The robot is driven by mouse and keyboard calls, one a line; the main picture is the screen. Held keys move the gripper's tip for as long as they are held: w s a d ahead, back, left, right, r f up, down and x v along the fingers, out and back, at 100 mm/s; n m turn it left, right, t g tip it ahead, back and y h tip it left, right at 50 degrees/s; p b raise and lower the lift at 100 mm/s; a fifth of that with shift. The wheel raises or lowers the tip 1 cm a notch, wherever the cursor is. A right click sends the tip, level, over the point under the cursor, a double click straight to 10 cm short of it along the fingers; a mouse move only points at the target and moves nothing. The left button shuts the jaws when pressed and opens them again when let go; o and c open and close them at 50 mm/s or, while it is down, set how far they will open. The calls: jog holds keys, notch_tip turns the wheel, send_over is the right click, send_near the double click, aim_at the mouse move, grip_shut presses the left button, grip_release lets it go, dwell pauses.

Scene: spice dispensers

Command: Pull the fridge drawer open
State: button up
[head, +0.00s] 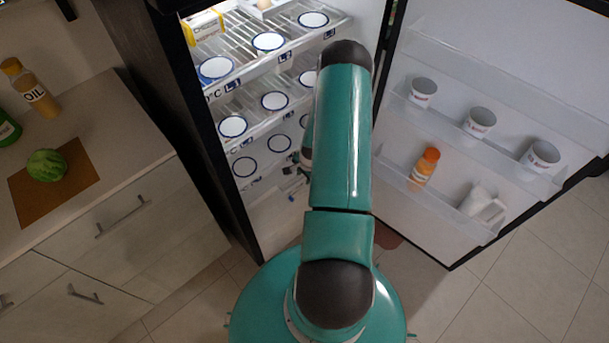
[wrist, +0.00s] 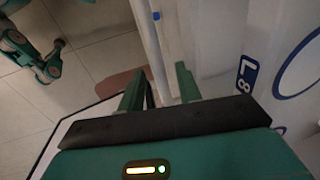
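The fridge (head: 205,110) stands open. Its pale lower drawer front (head: 272,218) is below the shelves, partly hidden by my arm. My gripper (head: 298,172) is near this lower part, mostly behind my arm in the head view. In the wrist view my gripper (wrist: 160,88) is open, its two green fingers apart. A pale bar (wrist: 152,45), which looks like the drawer's handle, runs down into the gap between the fingers. I cannot tell whether a finger touches it. A blue-edged L8 label (wrist: 246,77) and part of a blue ring lie right of the fingers.
The open fridge door (head: 450,110) stands at the right, with cups, an orange-capped bottle (head: 424,165) and a white jug (head: 482,205). A counter (head: 110,135) at the left holds an oil bottle (head: 35,88) and a cabbage (head: 47,165) on a brown board. Tiled floor (head: 490,290) is clear at lower right.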

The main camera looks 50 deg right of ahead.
grip_shut()
jog(key=shift+s, duration=0.1)
jog(key=s+a, duration=0.2)
jog(key=s, duration=1.9)
jog(key=shift+a, duration=0.15)
grip_release()
jog(key=shift+r, duration=0.1)
